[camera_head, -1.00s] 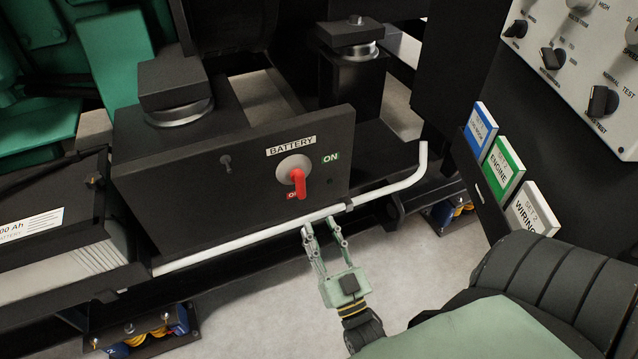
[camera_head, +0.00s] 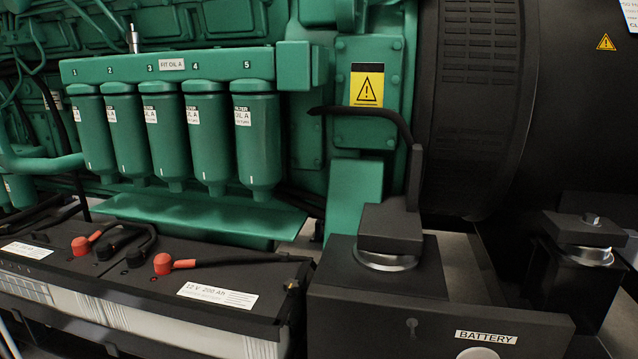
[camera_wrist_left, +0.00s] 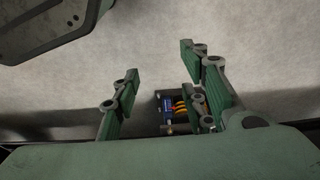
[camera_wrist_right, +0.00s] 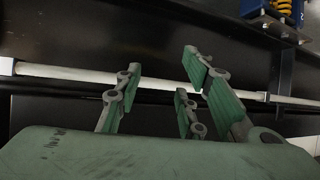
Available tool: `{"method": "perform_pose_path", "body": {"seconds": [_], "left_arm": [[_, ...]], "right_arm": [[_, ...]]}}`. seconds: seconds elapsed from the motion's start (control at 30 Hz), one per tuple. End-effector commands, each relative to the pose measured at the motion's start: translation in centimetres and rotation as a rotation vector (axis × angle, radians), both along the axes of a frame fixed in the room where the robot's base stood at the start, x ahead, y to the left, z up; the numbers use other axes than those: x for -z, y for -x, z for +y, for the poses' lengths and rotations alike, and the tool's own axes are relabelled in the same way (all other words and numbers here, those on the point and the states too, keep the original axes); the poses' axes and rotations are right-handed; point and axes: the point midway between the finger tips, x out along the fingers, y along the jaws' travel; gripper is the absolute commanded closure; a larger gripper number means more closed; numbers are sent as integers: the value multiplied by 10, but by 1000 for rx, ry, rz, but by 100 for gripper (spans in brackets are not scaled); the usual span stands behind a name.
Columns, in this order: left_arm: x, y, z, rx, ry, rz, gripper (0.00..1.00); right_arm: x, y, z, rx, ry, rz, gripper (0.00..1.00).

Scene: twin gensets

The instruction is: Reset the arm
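My left gripper (camera_wrist_left: 160,85) shows in the left wrist view with its green-padded fingers spread and nothing between them. Pale floor lies beyond it. My right gripper (camera_wrist_right: 160,82) shows in the right wrist view, also with its fingers apart and empty. A white pipe (camera_wrist_right: 60,72) runs across behind its fingers; no grip on it shows, and the distance to it is hard to tell. Neither gripper nor arm shows in the head view.
A blue-and-yellow part (camera_wrist_left: 182,108) lies beyond the left fingers; a similar one (camera_wrist_right: 280,12) is at upper right.

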Motion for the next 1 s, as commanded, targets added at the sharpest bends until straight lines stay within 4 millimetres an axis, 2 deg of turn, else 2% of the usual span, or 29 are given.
{"method": "perform_pose_path", "body": {"seconds": [0.1, 0.2, 0.4, 0.6, 0.87, 1.0], "left_arm": [[0, 0, 0, 0, 0, 0, 60], [0, 0, 0, 0, 0, 0, 60], [0, 0, 0, 0, 0, 0, 60], [0, 0, 0, 0, 0, 0, 60], [23, 21, 2, 5, -3, 34, 60], [38, 41, 5, 9, -6, 54, 60]], "right_arm": [[32, 32, 13, -51, 15, 228, 64], [49, 59, 19, -78, 31, 381, 64], [68, 107, 23, -114, 64, 613, 64], [74, 152, 22, -138, 102, 808, 64], [97, 171, 20, -141, 102, 836, 64], [112, 190, 17, -144, 105, 856, 64]]}}
